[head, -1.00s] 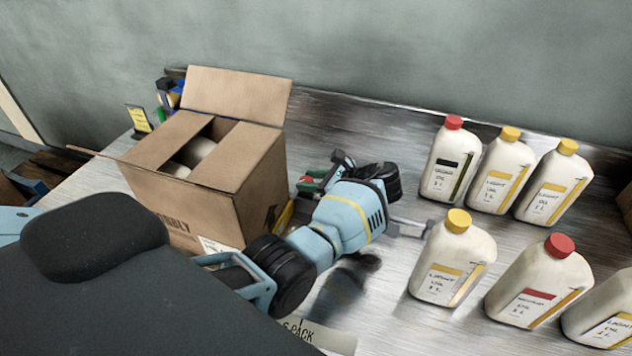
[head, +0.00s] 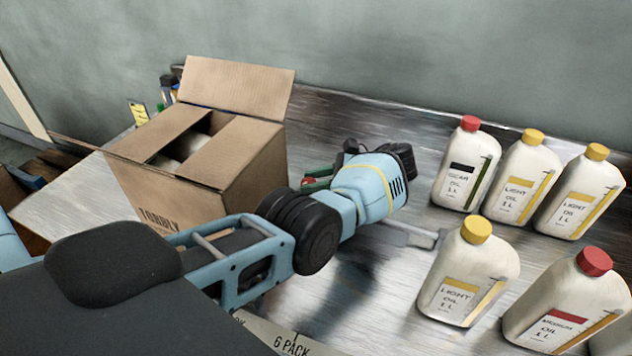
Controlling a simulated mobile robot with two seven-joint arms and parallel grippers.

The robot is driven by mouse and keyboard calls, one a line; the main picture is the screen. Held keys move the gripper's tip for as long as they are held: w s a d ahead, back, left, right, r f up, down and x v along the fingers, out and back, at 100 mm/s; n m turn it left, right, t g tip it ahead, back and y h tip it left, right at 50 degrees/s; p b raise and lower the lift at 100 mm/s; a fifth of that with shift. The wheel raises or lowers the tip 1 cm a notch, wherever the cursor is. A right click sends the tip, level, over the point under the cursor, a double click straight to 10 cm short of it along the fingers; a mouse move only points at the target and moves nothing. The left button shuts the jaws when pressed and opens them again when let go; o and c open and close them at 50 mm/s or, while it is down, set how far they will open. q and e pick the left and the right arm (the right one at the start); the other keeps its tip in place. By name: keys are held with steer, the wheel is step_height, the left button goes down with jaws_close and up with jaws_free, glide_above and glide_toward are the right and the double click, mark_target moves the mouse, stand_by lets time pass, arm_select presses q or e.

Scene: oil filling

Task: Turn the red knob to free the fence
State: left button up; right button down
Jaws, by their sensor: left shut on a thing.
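My left arm reaches in from the lower left, with its blue wrist (head: 368,192) over the table. My left gripper (head: 398,160) is at the far end of the wrist. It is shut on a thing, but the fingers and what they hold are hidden. A small red part (head: 308,181) with green beside it shows just left of the wrist; I cannot tell whether it is the knob. A grey metal bar (head: 400,235), perhaps part of the fence, runs from under the wrist to the nearest yellow-capped bottle. My right gripper is not in view.
An open cardboard box (head: 195,170) stands left of the wrist. White oil bottles with red or yellow caps stand at the right, such as the gear oil (head: 466,165) and the medium oil (head: 568,300). A grey wall (head: 330,50) closes off the back.

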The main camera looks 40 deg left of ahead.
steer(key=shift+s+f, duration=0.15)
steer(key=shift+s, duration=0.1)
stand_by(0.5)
arm_select(q)
steer(key=o, duration=0.7)
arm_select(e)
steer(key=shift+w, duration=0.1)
